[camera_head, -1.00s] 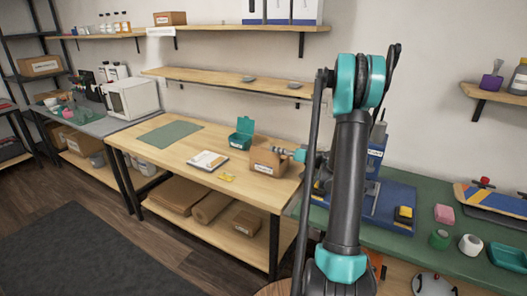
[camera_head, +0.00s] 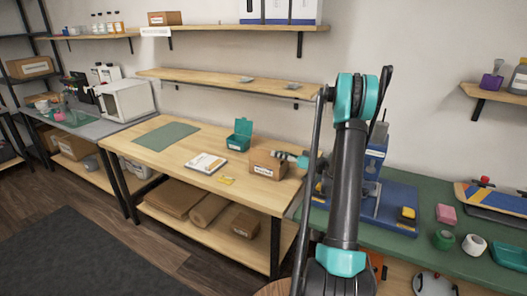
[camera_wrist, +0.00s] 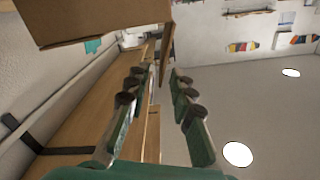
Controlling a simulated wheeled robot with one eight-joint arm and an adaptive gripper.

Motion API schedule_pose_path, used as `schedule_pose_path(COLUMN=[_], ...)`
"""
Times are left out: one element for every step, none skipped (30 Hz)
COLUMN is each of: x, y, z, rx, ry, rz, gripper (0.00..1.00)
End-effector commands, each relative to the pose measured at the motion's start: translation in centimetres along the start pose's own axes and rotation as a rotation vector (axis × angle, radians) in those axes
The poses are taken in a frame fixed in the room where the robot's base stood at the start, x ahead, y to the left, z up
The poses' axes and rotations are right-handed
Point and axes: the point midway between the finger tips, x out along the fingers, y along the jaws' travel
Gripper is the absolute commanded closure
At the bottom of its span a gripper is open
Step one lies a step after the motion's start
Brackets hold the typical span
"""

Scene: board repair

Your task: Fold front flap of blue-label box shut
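A brown cardboard box (camera_head: 265,164) stands at the right end of the wooden table, with a small label on its front; the label's colour is too small to tell. My gripper (camera_head: 291,156) is at the box's upper right side, partly hidden behind my arm. In the wrist view, the box (camera_wrist: 95,20) fills the upper left, and a narrow cardboard flap (camera_wrist: 167,48) hangs from its right edge near my fingertips. My gripper (camera_wrist: 160,76) is open there, its two fingers apart. I cannot tell whether a finger touches the flap.
A blue machine base (camera_head: 385,208) stands on the green mat to the right. A shelf (camera_head: 225,81) hangs above the table.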

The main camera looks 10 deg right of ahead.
Motion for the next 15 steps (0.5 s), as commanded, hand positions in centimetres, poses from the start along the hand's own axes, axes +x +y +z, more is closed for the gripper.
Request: schedule_pose_path(x=[0.1,0.2,0.3,0.5,0.7,1.1,1.5,1.9,2.5,2.9,3.4,4.1,4.5,4.9,5.5], y=[-0.1,-0.1,-0.1,-0.2,-0.2,-0.2,-0.2,-0.2,-0.3,-0.3,-0.3,-0.3,-0.3,-0.3,-0.3], z=[0.3,0.4,0.5,0.5,0.6,0.6,0.6,0.6,0.6,0.6,0.6,0.6,0.7,0.7,0.7], rx=[-0.009,-0.013,-0.016,-0.018,-0.019,-0.02,-0.019,-0.019,-0.019,-0.019,-0.019,-0.019,-0.019,-0.019,-0.019], ry=[-0.008,-0.011,-0.013,-0.014,-0.015,-0.015,-0.015,-0.015,-0.015,-0.016,-0.016,-0.015,-0.015,-0.015,-0.015], rz=[-0.011,-0.015,-0.019,-0.02,-0.022,-0.023,-0.023,-0.023,-0.023,-0.023,-0.023,-0.023,-0.023,-0.023,-0.023], gripper=[0.77,0.77,0.77,0.77,0.77,0.77,0.77,0.77,0.77,0.77,0.77,0.77,0.77,0.77,0.77])
